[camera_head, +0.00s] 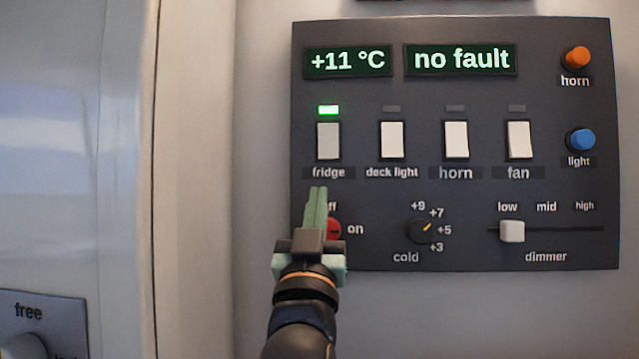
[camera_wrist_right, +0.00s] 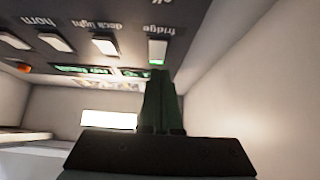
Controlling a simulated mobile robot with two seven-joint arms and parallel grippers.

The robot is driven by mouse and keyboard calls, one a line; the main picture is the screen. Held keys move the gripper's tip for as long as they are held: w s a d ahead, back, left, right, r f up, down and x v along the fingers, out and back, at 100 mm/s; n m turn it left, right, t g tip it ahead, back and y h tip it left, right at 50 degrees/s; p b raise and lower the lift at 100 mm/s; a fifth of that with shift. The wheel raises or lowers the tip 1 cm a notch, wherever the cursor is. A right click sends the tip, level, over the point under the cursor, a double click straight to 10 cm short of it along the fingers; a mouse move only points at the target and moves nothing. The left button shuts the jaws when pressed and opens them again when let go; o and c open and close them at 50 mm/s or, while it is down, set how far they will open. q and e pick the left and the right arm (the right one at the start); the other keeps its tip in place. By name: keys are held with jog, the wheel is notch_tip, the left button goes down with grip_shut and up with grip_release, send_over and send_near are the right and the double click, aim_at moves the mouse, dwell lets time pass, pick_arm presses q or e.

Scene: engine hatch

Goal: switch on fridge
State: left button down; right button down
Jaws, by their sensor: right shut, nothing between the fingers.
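The fridge switch (camera_head: 328,140) is a pale rocker at the left of the switch row on the dark panel. The small lamp (camera_head: 328,110) above it is lit green. My right gripper (camera_head: 318,190) is shut and empty, its green fingertips just below the "fridge" label in the head view. The fingers (camera_wrist_right: 160,75) also show in the right wrist view, close to the fridge switch (camera_wrist_right: 157,52); I cannot tell if they touch the panel. The gripper partly hides a red knob (camera_head: 334,229) marked "on". My left gripper is not in view.
The panel (camera_head: 450,190) also carries deck light (camera_head: 392,140), horn (camera_head: 456,140) and fan (camera_head: 519,140) switches, their lamps dark. Displays read "+11 °C" (camera_head: 348,61) and "no fault" (camera_head: 461,59). A cold dial (camera_head: 420,230) and dimmer slider (camera_head: 512,231) sit below.

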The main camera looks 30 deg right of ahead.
jog(key=v, duration=0.2)
jog(key=shift+s+a+f, duration=0.1)
jog(key=shift+s+f, duration=0.05)
jog(key=shift+f, duration=0.25)
dwell(0.3)
